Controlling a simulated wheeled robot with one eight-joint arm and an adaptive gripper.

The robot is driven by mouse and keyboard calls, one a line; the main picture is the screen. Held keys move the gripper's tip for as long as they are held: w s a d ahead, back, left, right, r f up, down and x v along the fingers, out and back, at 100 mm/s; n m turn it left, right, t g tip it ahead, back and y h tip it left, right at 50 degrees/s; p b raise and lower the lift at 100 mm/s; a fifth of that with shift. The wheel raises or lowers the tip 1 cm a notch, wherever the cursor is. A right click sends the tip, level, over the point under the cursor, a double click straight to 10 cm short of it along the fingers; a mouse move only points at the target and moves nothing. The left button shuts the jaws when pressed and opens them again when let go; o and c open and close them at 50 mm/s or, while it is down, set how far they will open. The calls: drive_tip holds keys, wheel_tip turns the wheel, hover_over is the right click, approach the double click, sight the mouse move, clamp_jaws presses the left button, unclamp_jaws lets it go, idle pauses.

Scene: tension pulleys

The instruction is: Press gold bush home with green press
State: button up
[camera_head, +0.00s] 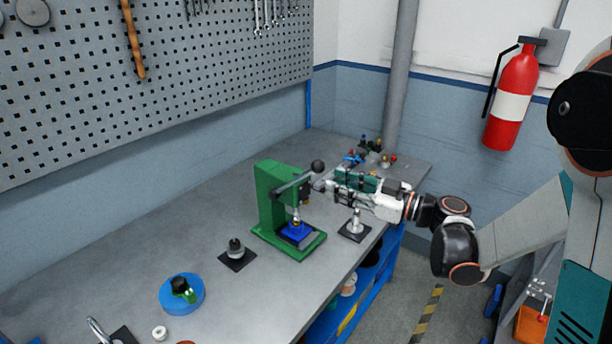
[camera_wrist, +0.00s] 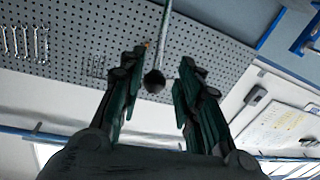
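The green press (camera_head: 270,197) stands on the workbench. Its lever runs up to the right and ends in a dark ball knob (camera_head: 318,166). A blue block (camera_head: 297,232) sits on the press base. The small gold bush (camera_head: 297,222) shows on it below the ram, partly hidden; how deep it sits cannot be told. My gripper (camera_head: 326,184) is right of the press, close to the knob. In the wrist view the knob (camera_wrist: 154,81) appears between the spread fingers of my gripper (camera_wrist: 160,72), with clear gaps on both sides.
The grey workbench (camera_head: 215,217) holds a dark part on a black pad (camera_head: 237,254), a blue round dish (camera_head: 182,293) and a silver stand (camera_head: 355,229) below my gripper. Small coloured parts (camera_head: 372,153) lie at the far corner. A pegboard (camera_head: 170,70) is behind.

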sight(306, 174)
drive_tip(key=x, duration=0.9)
drive_tip(key=shift+w+a+b, duration=0.2)
drive_tip(key=shift+a+b, duration=0.15)
clamp_jaws()
